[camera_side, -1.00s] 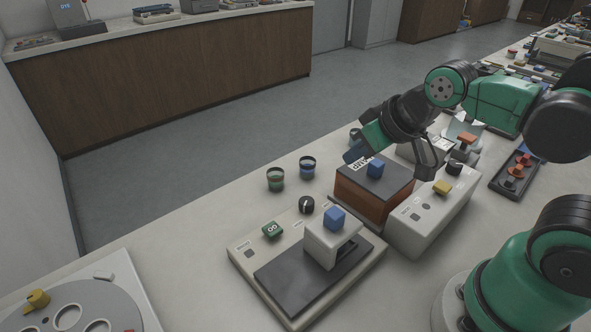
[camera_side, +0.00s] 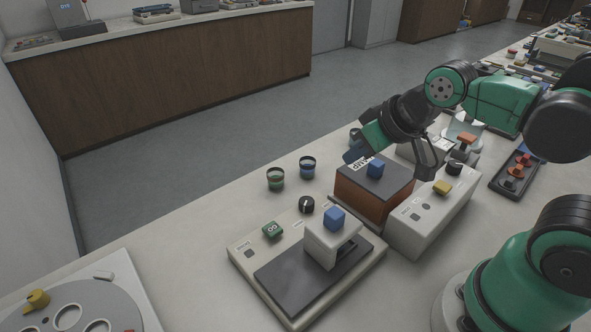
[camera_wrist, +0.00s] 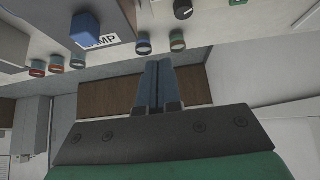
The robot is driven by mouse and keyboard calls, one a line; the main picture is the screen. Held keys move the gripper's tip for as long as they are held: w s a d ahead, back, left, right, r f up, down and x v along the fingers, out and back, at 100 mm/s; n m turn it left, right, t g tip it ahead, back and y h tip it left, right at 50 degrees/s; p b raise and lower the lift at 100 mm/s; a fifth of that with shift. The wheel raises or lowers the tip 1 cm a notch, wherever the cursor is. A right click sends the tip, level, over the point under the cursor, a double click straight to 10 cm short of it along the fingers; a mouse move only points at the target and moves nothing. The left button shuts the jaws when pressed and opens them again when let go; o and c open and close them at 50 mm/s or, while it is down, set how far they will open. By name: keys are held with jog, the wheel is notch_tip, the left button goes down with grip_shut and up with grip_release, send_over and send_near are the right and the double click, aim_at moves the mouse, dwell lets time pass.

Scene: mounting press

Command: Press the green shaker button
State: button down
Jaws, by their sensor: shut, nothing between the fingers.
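The green button (camera_side: 272,230) with a white symbol sits on the left part of the low cream shaker (camera_side: 244,264). This device has a dark plate, a black knob and a grey block with a blue cube on top. My gripper (camera_side: 352,154) is shut and empty, high above the back of the bench, behind the orange-brown box and well right of the green button. In the wrist view its closed fingers (camera_wrist: 158,88) point up the picture at nothing. A green piece (camera_wrist: 237,2) at the top edge there is cut off; it may be the button.
An orange-brown box (camera_side: 367,192) with a dark lid and blue knob stands near my gripper. A cream box (camera_side: 432,222) with a yellow knob is beside it. Small cups (camera_side: 276,179) and (camera_side: 308,167) stand behind the shaker. The bench left of the shaker is clear up to a round-plate device (camera_side: 80,305).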

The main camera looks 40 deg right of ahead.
dwell(0.7)
jog(key=m, duration=0.8)
send_over(274, 231)
jog(key=shift+r+y, duration=0.3)
jog(key=shift+y, duration=0.2)
jog(key=shift+f, duration=0.1)
jog(key=shift+f, duration=4.3)
jog(key=shift+f, duration=0.15)
